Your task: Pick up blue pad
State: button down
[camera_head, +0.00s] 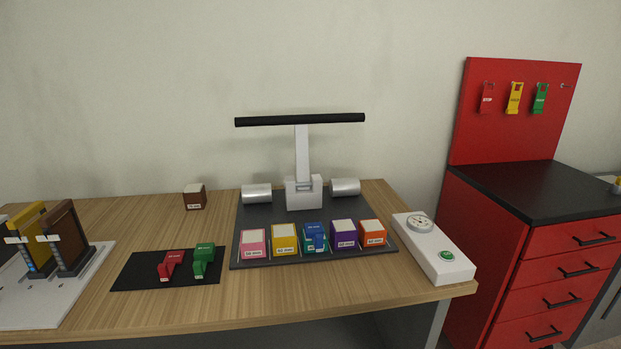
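The blue pad (315,231) is in the middle of a row of coloured blocks on the dark grey base plate of the machine. A blue piece covers the top of this block and hangs over its front, so I cannot tell whether it is one part or two. A yellow block (284,245) stands to its left and a purple block (343,241) to its right, both close beside it. My gripper is not in view.
A pink block (253,251) and an orange block (373,239) end the row. Behind it stands a white press (303,193) with a black bar and silver cylinders. A black mat (134,276) holds red and green pieces.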

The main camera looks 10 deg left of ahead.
aim_at(316, 232)
jog(key=u, duration=1.25)
jog(key=i, duration=0.65)
jog(key=z, duration=0.65)
